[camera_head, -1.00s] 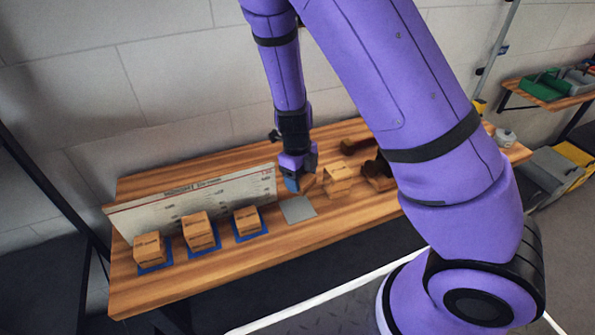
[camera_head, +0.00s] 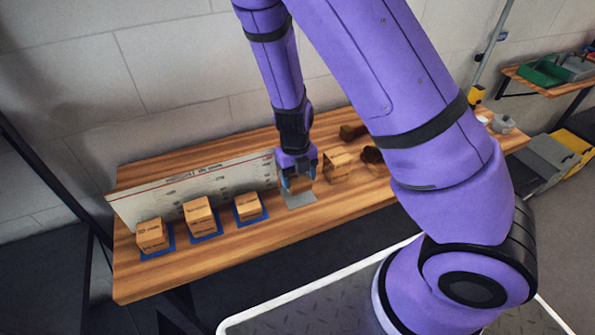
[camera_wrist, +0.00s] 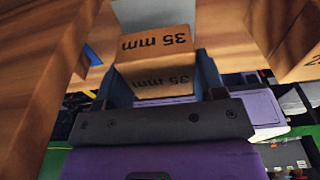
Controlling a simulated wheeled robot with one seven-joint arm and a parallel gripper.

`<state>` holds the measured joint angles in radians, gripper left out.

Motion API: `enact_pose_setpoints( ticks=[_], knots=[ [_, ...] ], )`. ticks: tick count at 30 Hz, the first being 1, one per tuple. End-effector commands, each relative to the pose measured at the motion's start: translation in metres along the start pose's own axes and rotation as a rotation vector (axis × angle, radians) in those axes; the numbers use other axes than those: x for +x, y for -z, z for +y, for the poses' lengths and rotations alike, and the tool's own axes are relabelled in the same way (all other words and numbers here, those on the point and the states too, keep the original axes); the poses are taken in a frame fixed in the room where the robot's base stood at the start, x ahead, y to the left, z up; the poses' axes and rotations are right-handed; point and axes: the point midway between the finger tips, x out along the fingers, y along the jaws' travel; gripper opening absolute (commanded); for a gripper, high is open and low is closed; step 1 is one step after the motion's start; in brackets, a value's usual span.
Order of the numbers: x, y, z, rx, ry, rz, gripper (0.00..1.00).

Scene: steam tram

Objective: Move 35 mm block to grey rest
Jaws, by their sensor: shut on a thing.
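The 35 mm block (camera_wrist: 155,46) is a wooden block with "35 mm" printed on its faces. It sits between the two fingers of my gripper (camera_wrist: 160,78) in the wrist view. In the head view my gripper (camera_head: 299,180), pointing down, is over the back part of the grey rest (camera_head: 298,199), a flat grey square on the bench. The rest also shows at the top of the wrist view (camera_wrist: 150,12), beyond the block. The block is mostly hidden by the fingers in the head view, and I cannot tell whether it touches the rest.
Several blocks stand on blue squares at the left, including a block (camera_head: 198,215), before a white printed board (camera_head: 200,185). Another wooden block (camera_head: 337,166) stands close to the right of my gripper. Dark brown pieces (camera_head: 371,157) lie further right. The bench front (camera_head: 270,238) is clear.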

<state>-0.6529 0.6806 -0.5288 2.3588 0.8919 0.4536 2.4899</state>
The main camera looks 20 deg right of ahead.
Motion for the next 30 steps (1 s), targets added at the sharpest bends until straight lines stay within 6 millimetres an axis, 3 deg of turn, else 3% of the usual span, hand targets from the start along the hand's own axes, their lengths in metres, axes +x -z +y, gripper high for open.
enact_pose_setpoints(
  ticks=[15, 30],
  knots=[
    [0.033, -0.004, 0.0, -0.002, 0.0, 0.001, 0.39],
    [0.039, -0.005, 0.0, -0.001, 0.001, 0.0, 0.39]
  ],
)
